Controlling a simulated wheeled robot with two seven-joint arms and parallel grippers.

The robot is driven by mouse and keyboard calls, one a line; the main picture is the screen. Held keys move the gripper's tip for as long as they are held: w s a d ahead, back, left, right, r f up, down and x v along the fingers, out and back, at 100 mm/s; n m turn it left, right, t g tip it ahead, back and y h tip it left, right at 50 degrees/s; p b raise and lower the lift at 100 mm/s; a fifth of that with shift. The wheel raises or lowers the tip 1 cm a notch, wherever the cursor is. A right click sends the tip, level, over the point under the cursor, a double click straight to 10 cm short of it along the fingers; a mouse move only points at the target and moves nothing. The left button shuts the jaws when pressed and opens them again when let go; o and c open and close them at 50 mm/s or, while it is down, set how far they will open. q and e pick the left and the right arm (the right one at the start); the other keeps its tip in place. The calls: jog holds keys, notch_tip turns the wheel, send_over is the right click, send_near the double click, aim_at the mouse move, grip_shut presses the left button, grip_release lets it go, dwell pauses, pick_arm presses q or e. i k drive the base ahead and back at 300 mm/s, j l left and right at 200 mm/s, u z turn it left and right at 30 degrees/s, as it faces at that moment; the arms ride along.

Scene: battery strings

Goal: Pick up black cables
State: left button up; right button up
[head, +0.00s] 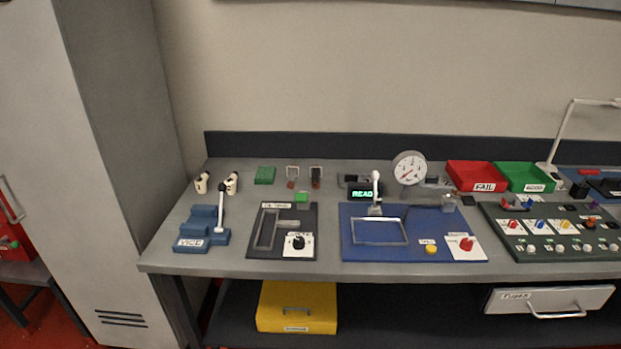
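No black cables can be told for certain at this size. At the back of the bench (330,268), a small dark U-shaped item (316,176) with a reddish lower part stands beside a lighter U-shaped item (292,175). I cannot tell whether either one is a cable. Neither of my grippers is in view.
A blue vice (203,228), a dark plate (283,246) with a knob, and a blue panel (412,250) with a clear frame stand along the front. A gauge (408,168), a red FAIL bin (475,175) and a green bin (524,176) stand behind. A grey cabinet (120,150) is at left.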

aim_at(316, 177)
jog(key=i+l+u, duration=0.15)
jog(key=i, duration=0.55)
jog(key=i+l+u, duration=0.1)
jog(key=i, duration=0.55)
